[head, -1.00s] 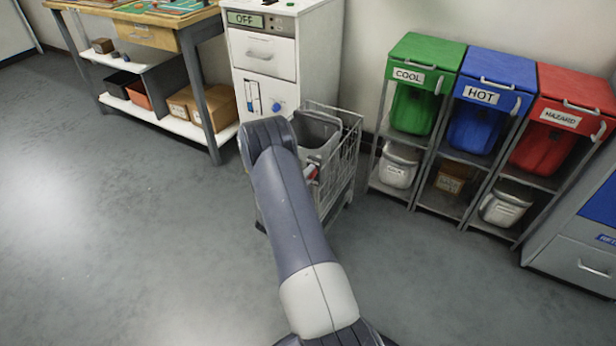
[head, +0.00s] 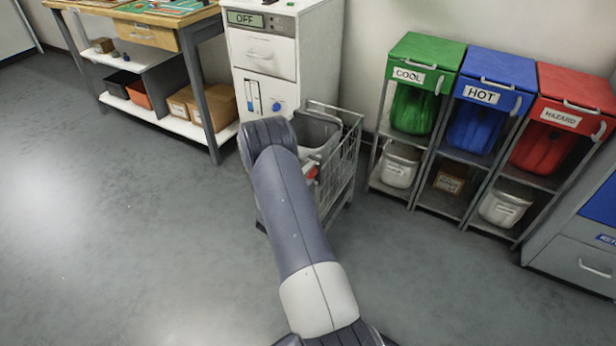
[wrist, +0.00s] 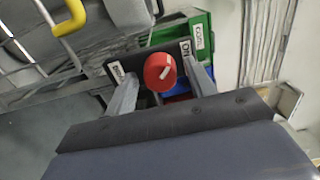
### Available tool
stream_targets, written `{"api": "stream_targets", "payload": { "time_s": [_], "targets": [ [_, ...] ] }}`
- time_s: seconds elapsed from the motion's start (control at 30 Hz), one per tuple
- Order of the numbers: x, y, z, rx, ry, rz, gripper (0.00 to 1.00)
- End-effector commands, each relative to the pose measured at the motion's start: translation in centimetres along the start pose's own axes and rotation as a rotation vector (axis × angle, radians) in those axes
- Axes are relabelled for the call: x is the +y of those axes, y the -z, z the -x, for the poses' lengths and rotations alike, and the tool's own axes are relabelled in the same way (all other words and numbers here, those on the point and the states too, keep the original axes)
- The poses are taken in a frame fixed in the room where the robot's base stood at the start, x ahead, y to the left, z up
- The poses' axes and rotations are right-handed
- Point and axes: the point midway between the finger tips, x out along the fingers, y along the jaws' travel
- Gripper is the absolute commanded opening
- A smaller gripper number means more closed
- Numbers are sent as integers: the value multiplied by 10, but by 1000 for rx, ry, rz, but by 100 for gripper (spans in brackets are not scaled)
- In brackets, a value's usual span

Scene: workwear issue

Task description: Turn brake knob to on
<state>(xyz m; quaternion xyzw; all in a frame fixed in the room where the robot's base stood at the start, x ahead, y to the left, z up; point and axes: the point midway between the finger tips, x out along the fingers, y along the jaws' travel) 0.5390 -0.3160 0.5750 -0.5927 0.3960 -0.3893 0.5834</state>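The red brake knob (wrist: 160,72) with a white pointer stripe sits on a dark plate (wrist: 128,58) in the wrist view. A white label is at each end of the plate; the right one seems to begin with "O", and the left is too small to read surely. My gripper (wrist: 163,84) is open, with one finger on each side of the knob and a visible gap to both. I cannot tell how deep the fingers reach. In the head view the wire cart (head: 345,165) shows a small red part, likely the knob (head: 311,171); my arm hides the gripper there.
A yellow-sleeved handle (wrist: 69,20) is at the wrist view's upper left. A white cabinet (head: 265,60) reading OFF stands behind the cart. Green (head: 425,52), blue (head: 497,70) and red (head: 575,88) bins stand right. A workbench (head: 190,70) is at left; the left floor is clear.

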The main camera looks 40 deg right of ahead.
Motion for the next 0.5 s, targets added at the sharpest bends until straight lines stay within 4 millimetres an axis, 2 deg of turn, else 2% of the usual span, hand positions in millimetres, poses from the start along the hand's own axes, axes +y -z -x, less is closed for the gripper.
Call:
{"api": "stream_targets", "payload": {
  "time_s": [0.3,0.37,0.5],
  "targets": [
    [0,0,3,-1,0,0,55],
    [0,-1,8,-2,-1,0,55],
    [-1,-1,32,-4,-1,2,55]
  ]
}}
